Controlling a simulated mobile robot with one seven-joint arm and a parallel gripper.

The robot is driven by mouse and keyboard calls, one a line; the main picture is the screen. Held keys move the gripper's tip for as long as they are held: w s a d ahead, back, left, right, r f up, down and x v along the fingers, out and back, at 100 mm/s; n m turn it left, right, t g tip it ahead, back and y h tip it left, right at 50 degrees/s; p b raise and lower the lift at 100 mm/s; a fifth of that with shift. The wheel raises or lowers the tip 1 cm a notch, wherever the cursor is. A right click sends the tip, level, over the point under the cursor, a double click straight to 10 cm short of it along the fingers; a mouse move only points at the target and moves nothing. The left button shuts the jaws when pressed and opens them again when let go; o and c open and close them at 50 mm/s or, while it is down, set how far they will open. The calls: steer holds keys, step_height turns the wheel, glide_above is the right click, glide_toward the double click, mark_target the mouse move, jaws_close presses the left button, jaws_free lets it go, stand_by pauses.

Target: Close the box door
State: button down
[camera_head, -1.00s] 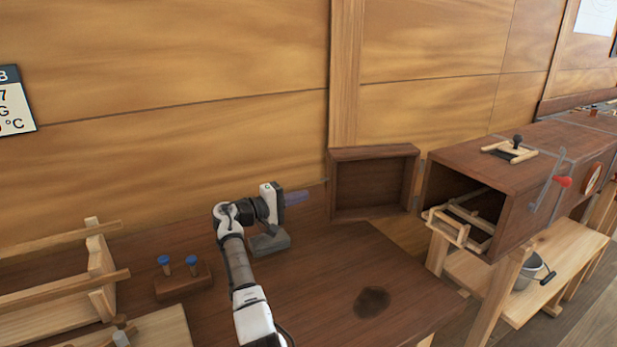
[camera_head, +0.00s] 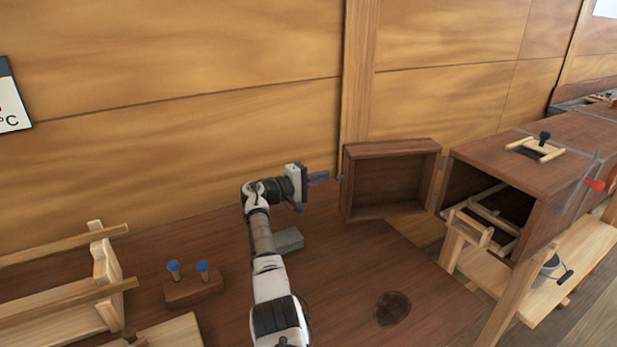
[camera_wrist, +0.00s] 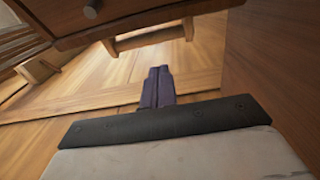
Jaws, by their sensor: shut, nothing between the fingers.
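The box (camera_head: 560,150) is a long dark-wood case at the right, with its near-left end open. Its door (camera_head: 392,180), a shallow tray-like dark-wood panel, stands open to the left of the opening, its hollow inner side facing the head camera. My gripper (camera_head: 318,178) is shut and empty, just left of the door's left edge. I cannot tell whether the fingertips touch the door. In the wrist view my dark purple fingers (camera_wrist: 158,88) are together. A dark-wood part with a round knob (camera_wrist: 90,11) shows above them; I cannot tell whether it belongs to the door.
The plank wall (camera_head: 200,110) rises behind my arm. On the bench (camera_head: 340,265) are a grey block (camera_head: 289,241), a small block with blue-topped pegs (camera_head: 193,287) and a wooden rack (camera_head: 105,270). A light-wood frame (camera_head: 487,225) sticks out of the box opening.

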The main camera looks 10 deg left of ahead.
steer(key=d+p, duration=0.1)
steer(key=s+d+p, duration=0.1)
steer(key=p, duration=0.1)
steer(key=d+p, duration=0.1)
steer(key=shift+s+d, duration=0.35)
steer(key=shift+s, duration=0.05)
steer(key=shift+s+d+f, duration=0.1)
steer(key=shift+s+f, duration=0.05)
stand_by(0.7)
